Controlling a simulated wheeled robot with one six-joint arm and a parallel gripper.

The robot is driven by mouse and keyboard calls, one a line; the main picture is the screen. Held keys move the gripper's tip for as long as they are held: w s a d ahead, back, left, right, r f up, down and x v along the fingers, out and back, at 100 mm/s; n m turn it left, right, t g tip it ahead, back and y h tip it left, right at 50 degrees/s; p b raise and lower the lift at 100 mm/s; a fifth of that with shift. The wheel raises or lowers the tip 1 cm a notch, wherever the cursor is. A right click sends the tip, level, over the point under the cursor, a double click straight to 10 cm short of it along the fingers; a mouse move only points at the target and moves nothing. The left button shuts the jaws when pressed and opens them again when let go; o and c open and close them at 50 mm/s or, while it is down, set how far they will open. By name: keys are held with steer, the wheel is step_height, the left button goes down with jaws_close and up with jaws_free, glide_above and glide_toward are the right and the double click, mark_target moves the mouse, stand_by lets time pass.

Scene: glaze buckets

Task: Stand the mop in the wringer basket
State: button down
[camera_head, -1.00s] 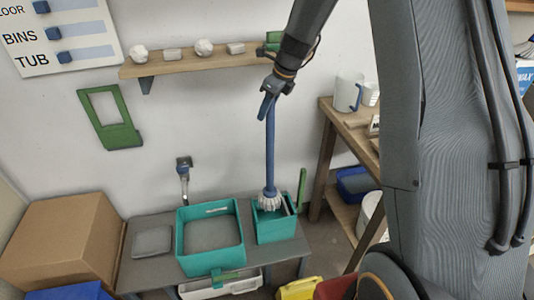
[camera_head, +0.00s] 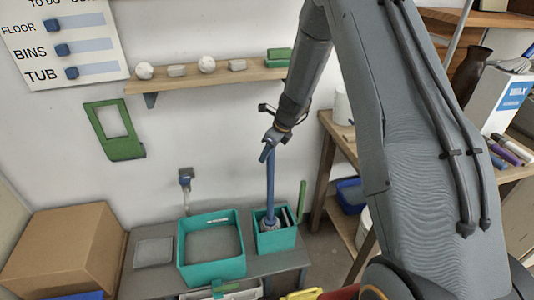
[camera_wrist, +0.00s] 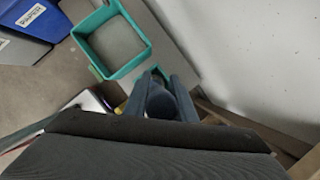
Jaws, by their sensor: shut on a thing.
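The mop has a blue handle (camera_head: 270,190) and a grey-white head (camera_head: 269,226). It stands nearly upright, with its head low inside the smaller teal bucket (camera_head: 277,241) at the right end of the grey bench. The wringer basket's parts are mostly hidden by the mop and the bucket rim; a dark slatted piece (camera_head: 287,217) shows at the right. My gripper (camera_head: 267,152) is shut on the top of the mop handle. In the wrist view my gripper (camera_wrist: 158,92) grips the blue handle end, which hides most of the bucket below.
A larger teal tub (camera_head: 211,274) stands just left of the bucket on the bench. A grey tray (camera_head: 153,252) and a cardboard box (camera_head: 62,250) are further left. A wooden shelf (camera_head: 220,75) crosses the wall above. A wooden table (camera_head: 340,130) stands to the right.

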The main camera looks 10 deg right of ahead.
steer(key=shift+f, duration=0.1)
steer(key=c, duration=1.5)
jaws_free()
steer(key=b+v, duration=0.3)
steer(key=v, duration=0.9)
steer(key=s+n+h, duration=0.1)
steer(key=s+n, duration=0.8)
steer(key=s+a+r+n+g+h, duration=0.1)
steer(key=s+n, duration=0.8)
steer(key=s+a+n+h, duration=0.1)
steer(key=s+n, duration=0.8)
steer(key=s, duration=0.1)
steer(key=shift+a+r+g, duration=0.2)
steer(key=shift+r+g, duration=0.05)
steer(key=shift+g, duration=0.15)
